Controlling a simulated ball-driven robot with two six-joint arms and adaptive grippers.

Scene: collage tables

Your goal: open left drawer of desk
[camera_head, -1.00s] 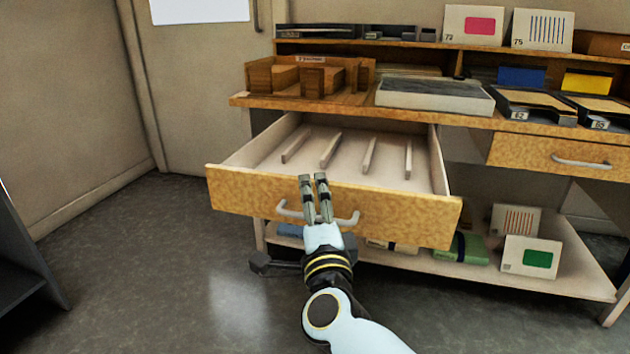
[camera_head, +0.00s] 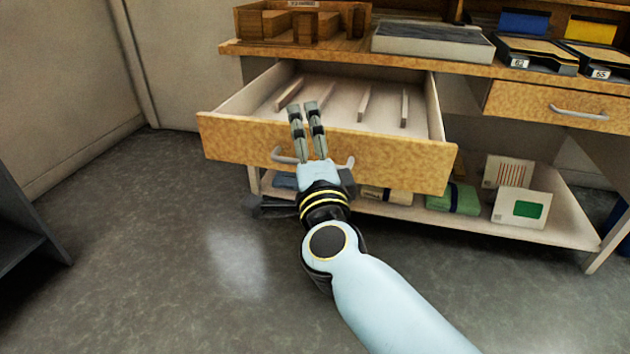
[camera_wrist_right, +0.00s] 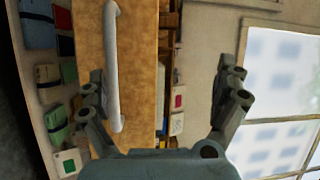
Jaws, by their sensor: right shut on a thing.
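The desk's left drawer (camera_head: 385,156) is pulled well out, its tan front standing clear of the desk top and its pale inside with dividers showing. Its grey curved handle (camera_head: 284,157) is partly covered by my right gripper. In the right wrist view the handle bar (camera_wrist_right: 113,60) lies between the fingers of the gripper (camera_wrist_right: 165,95), nearer the left finger. My left gripper is not in view.
The desk top (camera_head: 350,66) holds a wooden organiser (camera_head: 300,22), a grey box (camera_head: 432,40) and black trays (camera_head: 537,55). A second drawer (camera_head: 565,105) at right is closed. A lower shelf (camera_head: 545,232) holds cards and bundles. A dark cabinet (camera_head: 25,215) stands left; floor between is clear.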

